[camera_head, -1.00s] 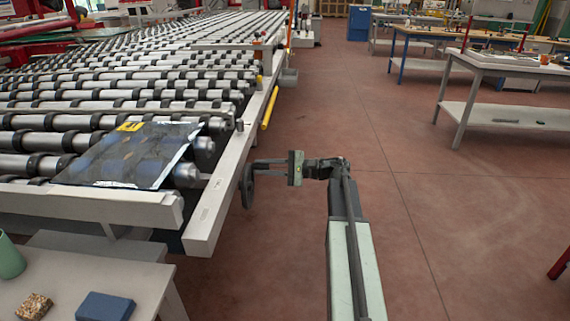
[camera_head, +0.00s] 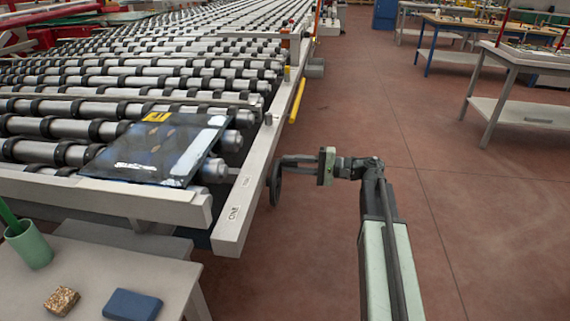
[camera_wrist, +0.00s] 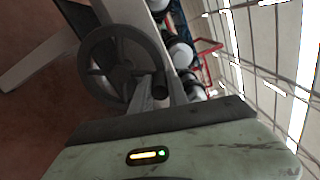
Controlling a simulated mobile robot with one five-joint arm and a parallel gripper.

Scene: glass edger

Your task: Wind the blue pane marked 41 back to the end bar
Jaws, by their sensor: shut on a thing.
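The dark blue pane (camera_head: 150,158) lies flat on the black-ringed rollers at the near end of the conveyor. It has a yellow label (camera_head: 157,117) whose marking is too small to read. Its near edge lies close behind the pale end bar (camera_head: 110,197); I cannot tell whether they touch. A dark handwheel (camera_head: 275,183) is mounted on the conveyor's right side and fills the upper left of the wrist view (camera_wrist: 92,87). My gripper (camera_head: 284,160) reaches it from the right, shut on the wheel's handle (camera_wrist: 160,84). The fingers partly hide the handle.
A pale side rail (camera_head: 240,205) runs along the conveyor's right edge, with a yellow bar (camera_head: 297,101) farther along. At front left, a table (camera_head: 95,270) holds a green cup (camera_head: 30,246), a speckled block (camera_head: 61,300) and a blue block (camera_head: 132,304).

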